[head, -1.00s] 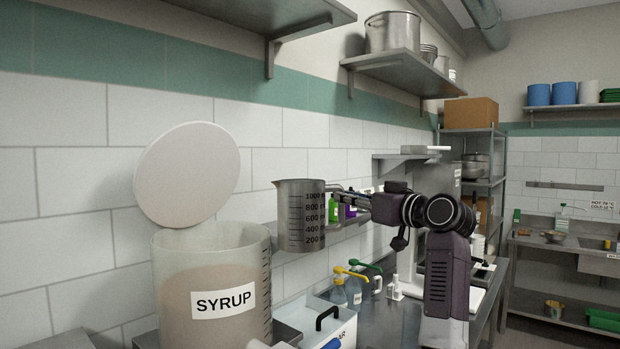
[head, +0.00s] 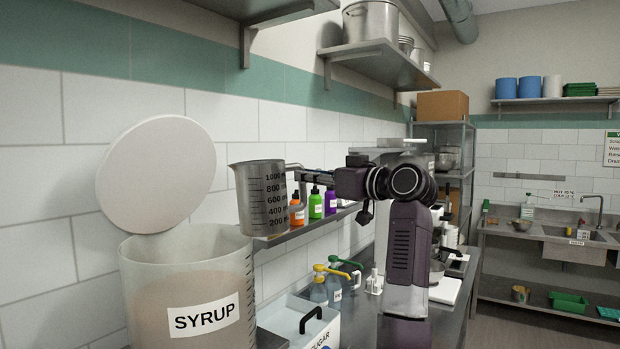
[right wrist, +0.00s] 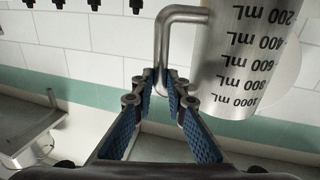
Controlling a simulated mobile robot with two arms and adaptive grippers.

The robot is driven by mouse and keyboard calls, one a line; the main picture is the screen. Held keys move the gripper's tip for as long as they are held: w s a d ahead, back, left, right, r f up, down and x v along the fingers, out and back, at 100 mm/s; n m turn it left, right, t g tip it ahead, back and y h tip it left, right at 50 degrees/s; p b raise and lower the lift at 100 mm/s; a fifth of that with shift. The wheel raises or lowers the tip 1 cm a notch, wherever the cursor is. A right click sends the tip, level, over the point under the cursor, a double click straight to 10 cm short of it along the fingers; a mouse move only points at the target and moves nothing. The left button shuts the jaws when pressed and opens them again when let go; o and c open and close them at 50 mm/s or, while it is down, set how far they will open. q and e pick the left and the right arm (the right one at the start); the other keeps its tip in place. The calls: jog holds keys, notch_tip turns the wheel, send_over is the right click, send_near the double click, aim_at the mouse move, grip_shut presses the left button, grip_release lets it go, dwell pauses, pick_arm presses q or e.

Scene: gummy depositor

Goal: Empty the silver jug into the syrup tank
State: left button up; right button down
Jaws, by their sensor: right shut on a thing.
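The silver jug (head: 263,196), marked with a millilitre scale, is in the air in the head view, tilted slightly with its spout to the left. My right gripper (head: 297,170) is shut on its handle. In the right wrist view the fingers (right wrist: 165,85) close around the jug's handle (right wrist: 170,20), and the jug (right wrist: 255,55) hangs to the right. The syrup tank (head: 186,296), clear and labelled SYRUP, stands at lower left, partly filled with a pale brown liquid. Its round lid (head: 157,174) is raised behind it. The jug is just right of and above the tank's rim. My left gripper is not in view.
A white sugar bin (head: 305,325) with a black handle stands right of the tank. Pump bottles (head: 328,285) stand behind it. A wall shelf (head: 300,228) with small coloured bottles (head: 315,203) runs behind the jug. A sink (head: 580,240) is far right.

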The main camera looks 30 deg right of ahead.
jog(key=shift+w+a+r+n+p, duration=0.1)
jog(key=shift+a+r+n+p, duration=0.15)
jog(key=shift+r, duration=0.2)
jog(key=shift+w+a+r+n+p, duration=0.15)
jog(key=shift+a+r+p, duration=0.1)
jog(key=shift+r, duration=0.2)
jog(key=shift+s+r, duration=0.15)
jog(key=shift+s, duration=0.05)
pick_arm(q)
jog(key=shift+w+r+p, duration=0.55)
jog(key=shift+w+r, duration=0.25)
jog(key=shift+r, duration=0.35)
pick_arm(e)
jog(key=shift+w+a+r+n, duration=0.1)
jog(key=shift+a+r+n, duration=0.4)
jog(key=shift+a+n, duration=0.1)
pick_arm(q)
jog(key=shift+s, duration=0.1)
